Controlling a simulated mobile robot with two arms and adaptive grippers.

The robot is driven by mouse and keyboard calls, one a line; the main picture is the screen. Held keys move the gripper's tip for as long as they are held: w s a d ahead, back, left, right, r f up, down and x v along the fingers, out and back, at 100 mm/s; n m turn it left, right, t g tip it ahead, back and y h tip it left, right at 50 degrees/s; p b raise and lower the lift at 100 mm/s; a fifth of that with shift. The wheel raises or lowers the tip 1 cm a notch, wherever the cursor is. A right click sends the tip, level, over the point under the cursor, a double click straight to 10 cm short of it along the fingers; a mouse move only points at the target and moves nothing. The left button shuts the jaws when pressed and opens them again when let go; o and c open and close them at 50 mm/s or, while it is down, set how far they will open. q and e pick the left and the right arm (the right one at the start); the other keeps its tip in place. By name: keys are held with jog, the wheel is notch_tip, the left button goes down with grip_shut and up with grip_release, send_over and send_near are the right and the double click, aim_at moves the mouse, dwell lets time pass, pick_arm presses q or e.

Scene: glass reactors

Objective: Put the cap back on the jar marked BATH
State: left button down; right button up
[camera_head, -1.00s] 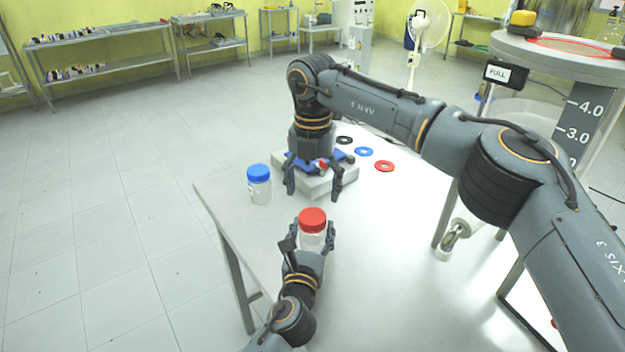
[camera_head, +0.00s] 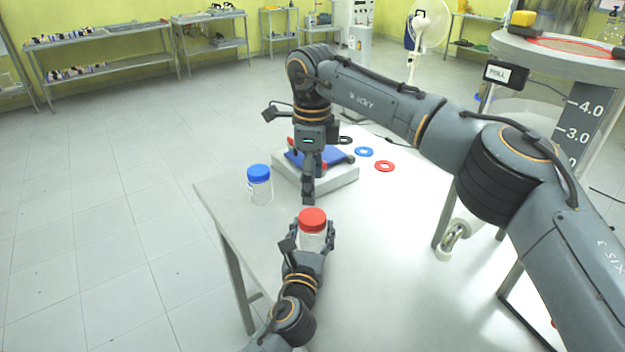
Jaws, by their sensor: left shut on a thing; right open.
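A clear jar (camera_head: 313,240) with a red cap (camera_head: 312,219) on its top stands upright near the table's left edge. My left gripper (camera_head: 312,238) is shut around this jar below the cap. Another clear jar (camera_head: 261,192) with a blue cap (camera_head: 258,172) stands further back on the left. No BATH label can be read on either jar. My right gripper (camera_head: 308,190) is open and points down, behind and above the red cap, apart from it. Its fingers show nearly edge-on, one hiding the other.
A pale box-shaped device (camera_head: 335,180) with a blue top (camera_head: 340,158) stands behind my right gripper. The table's (camera_head: 390,260) middle and front are clear.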

aim_at(312, 216)
dwell(0.3)
jog(key=shift+f, duration=4.05)
jog(key=c, duration=1.2)
jog(key=m, duration=0.8)
jog(key=o, duration=1.3)
